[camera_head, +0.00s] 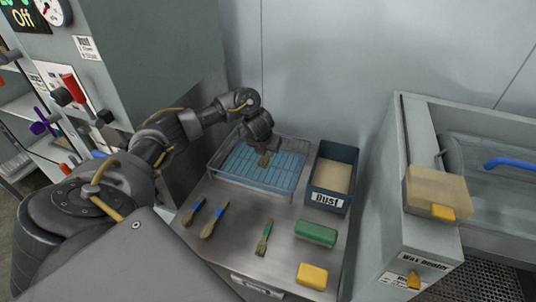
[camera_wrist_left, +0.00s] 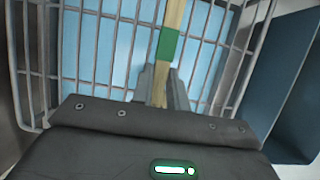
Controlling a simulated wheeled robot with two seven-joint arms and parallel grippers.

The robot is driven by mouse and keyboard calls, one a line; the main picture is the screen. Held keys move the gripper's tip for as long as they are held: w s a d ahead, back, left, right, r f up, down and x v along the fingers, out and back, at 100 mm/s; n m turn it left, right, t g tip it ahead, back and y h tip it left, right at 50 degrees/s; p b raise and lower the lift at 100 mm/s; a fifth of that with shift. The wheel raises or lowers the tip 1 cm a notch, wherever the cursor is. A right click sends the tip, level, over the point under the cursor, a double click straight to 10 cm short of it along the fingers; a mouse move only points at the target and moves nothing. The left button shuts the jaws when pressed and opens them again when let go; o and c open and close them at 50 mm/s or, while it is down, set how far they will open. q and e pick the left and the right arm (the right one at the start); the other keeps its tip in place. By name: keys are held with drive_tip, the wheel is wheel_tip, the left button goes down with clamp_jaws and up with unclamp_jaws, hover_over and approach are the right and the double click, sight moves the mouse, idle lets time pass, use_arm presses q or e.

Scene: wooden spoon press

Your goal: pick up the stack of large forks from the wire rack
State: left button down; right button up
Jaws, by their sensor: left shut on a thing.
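The wire rack (camera_head: 210,172) stands on the metal table with a blue bottom. My left gripper (camera_head: 262,150) reaches down into it from above. In the left wrist view, my left gripper (camera_wrist_left: 160,88) is shut on the stack of large forks (camera_wrist_left: 172,28), a pale wooden bundle with a green band. The stack stands between the two grey fingers, over the blue rack bottom. In the head view only a short wooden end of the stack (camera_head: 264,160) shows below the gripper. I cannot tell whether it touches the rack. My right gripper is not in view.
A dark bin labelled DUST (camera_head: 328,200) stands close to the rack's right side. In front lie two blue-banded wooden pieces (camera_head: 213,220), a green-banded one (camera_head: 264,238), a green block (camera_head: 315,233) and a yellow block (camera_head: 313,275). Grey machines flank the table.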

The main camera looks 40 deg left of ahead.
use_arm(q)
drive_tip(key=shift+r, duration=0.1)
drive_tip(key=shift+r, duration=0.2)
wheel_tip(320, 180, up, 3)
drive_tip(key=shift+b, duration=0.35)
drive_tip(key=s+d+r+p, duration=0.7)
drive_tip(key=s+d+r, duration=0.2)
drive_tip(key=s, duration=0.1)
drive_tip(key=shift+s+d+r, duration=0.15)
drive_tip(key=shift+d, duration=0.15)
